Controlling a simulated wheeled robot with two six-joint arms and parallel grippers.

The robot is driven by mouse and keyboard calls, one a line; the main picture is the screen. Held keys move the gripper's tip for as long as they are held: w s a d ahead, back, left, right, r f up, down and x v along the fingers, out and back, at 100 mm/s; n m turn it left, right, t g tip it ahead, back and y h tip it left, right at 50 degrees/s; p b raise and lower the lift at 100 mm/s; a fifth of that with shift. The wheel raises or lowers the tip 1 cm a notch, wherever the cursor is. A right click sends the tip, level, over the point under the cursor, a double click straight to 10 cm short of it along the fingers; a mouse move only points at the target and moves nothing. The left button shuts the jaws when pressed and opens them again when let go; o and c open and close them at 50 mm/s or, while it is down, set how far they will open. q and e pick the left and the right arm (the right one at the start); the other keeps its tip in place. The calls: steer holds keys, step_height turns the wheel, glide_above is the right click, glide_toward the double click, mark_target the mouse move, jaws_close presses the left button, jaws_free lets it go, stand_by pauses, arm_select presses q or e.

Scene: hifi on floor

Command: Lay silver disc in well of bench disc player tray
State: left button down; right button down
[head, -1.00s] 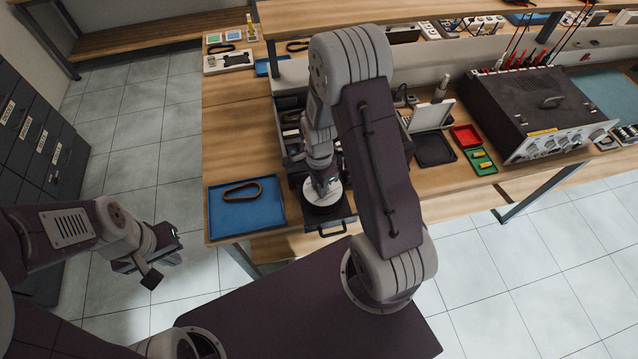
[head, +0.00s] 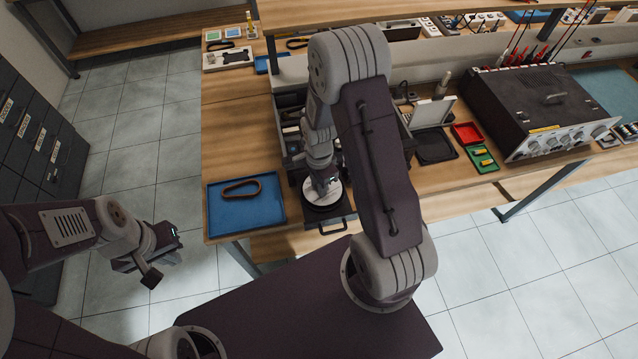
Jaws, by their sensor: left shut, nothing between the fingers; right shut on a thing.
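The silver disc (head: 311,194) shows as a pale round shape under my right gripper (head: 322,191). My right gripper is shut on the disc, with its fingers pointing down; the wrist hides part of the disc. Just below the disc in the picture is the round dark well of the player tray (head: 323,212), at the bench's front edge. The disc overlaps the well in this view; I cannot tell whether they touch. My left gripper (head: 158,266) is shut and empty, out over the floor left of the bench.
A blue tray (head: 226,211) with a dark loop lies left of the player. My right arm hides much of the player's middle.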

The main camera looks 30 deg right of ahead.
steer(key=shift+f+b, duration=0.45)
steer(key=shift+f, duration=0.15)
stand_by(0.5)
steer(key=c, duration=1.1)
jaws_free()
steer(key=shift+o, duration=0.2)
step_height(320, 180, up, 9)
steer(key=shift+r, duration=0.1)
step_height(320, 180, up, 7)
steer(key=p, duration=0.6)
steer(key=shift+p, duration=0.35)
